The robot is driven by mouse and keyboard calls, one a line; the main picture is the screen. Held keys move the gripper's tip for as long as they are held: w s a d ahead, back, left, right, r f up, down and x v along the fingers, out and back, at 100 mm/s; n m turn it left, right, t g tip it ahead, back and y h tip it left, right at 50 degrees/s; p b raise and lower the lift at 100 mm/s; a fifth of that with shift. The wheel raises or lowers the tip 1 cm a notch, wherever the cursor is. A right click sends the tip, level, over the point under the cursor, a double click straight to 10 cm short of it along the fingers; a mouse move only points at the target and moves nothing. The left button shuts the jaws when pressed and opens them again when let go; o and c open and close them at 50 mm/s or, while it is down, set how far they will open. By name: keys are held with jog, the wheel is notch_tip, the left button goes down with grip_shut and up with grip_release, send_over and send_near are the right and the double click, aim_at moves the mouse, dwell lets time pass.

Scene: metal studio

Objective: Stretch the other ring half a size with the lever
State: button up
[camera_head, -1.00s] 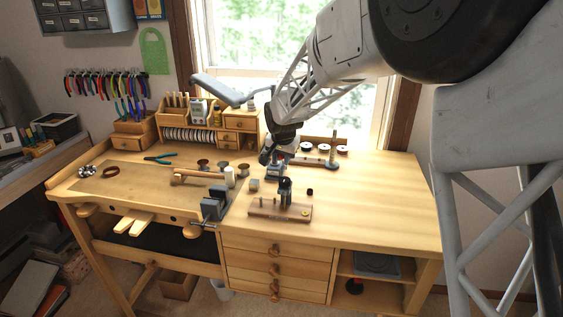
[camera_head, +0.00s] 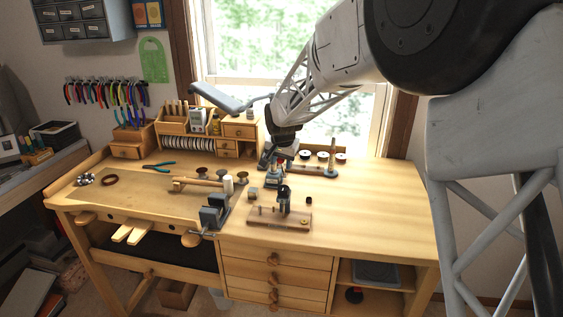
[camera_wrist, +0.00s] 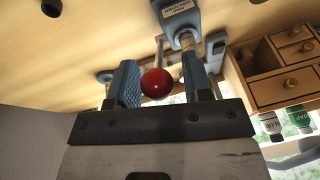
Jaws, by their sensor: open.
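A blue-grey ring stretcher (camera_head: 273,180) stands on the bench near the back middle, below my gripper (camera_head: 266,160). The wrist view shows its blue column (camera_wrist: 183,35) with a pale label. A round red knob (camera_wrist: 156,83), which looks like the lever's end, lies between the two blue-padded fingers of my gripper (camera_wrist: 160,82). The fingers are open, with a gap visible at the right of the knob and little or none at the left. Whether the left pad touches it, I cannot tell. I cannot make out a ring on the stretcher.
A wooden block with small posts and a brass disc (camera_head: 280,218) stands in front of the stretcher. A grey vise (camera_head: 213,213) is at the front edge. A small drawer cabinet (camera_head: 238,130) is behind left. The bench's right side is clear.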

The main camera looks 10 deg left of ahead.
jog(key=shift+v, duration=3.8)
jog(key=s+d+r, duration=0.3)
jog(key=s+d, duration=0.8)
jog(key=s+d+r, duration=0.3)
jog(key=s+d, duration=0.7)
jog(key=d, duration=0.2)
jog(key=s+d+f, duration=0.2)
jog(key=s+d, duration=0.1)
jog(key=s, duration=0.5)
jog(key=s+d+f+n, duration=0.1)
jog(key=s+d, duration=0.3)
jog(key=s, duration=0.5)
jog(key=s+d+f+g+h, duration=0.1)
jog(key=s+d+f, duration=0.2)
jog(key=s, duration=0.5)
jog(key=shift+s+d+f+n, duration=0.3)
jog(key=shift+s+d+f, duration=0.1)
jog(key=shift+d, duration=0.1)
